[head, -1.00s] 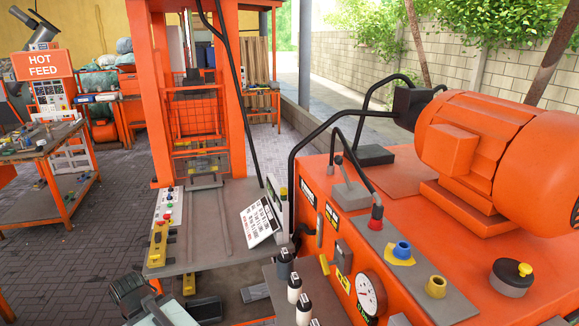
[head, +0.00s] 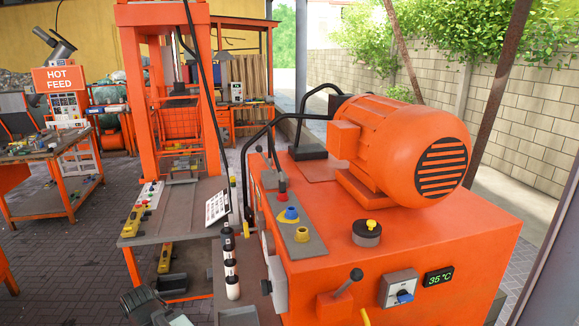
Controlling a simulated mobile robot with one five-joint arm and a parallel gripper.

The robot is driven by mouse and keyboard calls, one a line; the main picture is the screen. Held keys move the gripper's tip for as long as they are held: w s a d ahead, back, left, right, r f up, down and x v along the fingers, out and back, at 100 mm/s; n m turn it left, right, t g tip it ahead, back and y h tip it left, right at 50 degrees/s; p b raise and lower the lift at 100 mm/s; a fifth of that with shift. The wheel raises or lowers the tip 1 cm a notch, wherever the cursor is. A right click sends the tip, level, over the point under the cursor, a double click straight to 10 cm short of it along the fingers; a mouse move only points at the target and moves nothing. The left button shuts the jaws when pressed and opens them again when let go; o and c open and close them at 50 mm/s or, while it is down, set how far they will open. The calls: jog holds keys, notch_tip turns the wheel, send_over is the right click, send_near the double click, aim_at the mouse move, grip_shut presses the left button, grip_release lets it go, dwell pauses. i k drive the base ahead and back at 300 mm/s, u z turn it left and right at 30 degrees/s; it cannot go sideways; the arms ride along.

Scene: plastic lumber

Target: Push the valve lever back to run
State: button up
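A lever with a black ball knob (head: 345,283) rises at a slant from an orange block on the near face of the orange machine. A grey lever with a dark tip (head: 269,150) stands on the machine's top left. I cannot tell which of these is the valve lever, and no run marking is readable. My gripper (head: 145,303), dark and grey, shows at the bottom left, apart from all of them. Its fingers are not clear enough to tell open from shut.
The orange machine (head: 430,245) carries a large motor (head: 405,145), a blue-knobbed switch (head: 402,295) and a 35 °C display (head: 438,277). An orange press frame (head: 140,100) and its grey bench stand left of it. Paved floor (head: 60,270) is open at the left.

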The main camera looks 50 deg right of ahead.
aim_at(259, 148)
jog(key=u, duration=0.3)
jog(key=k, duration=0.1)
jog(key=u, duration=1.3)
jog(key=i, duration=1.85)
jog(key=z, duration=3.75)
jog(key=i, duration=1)
jog(key=u, duration=0.05)
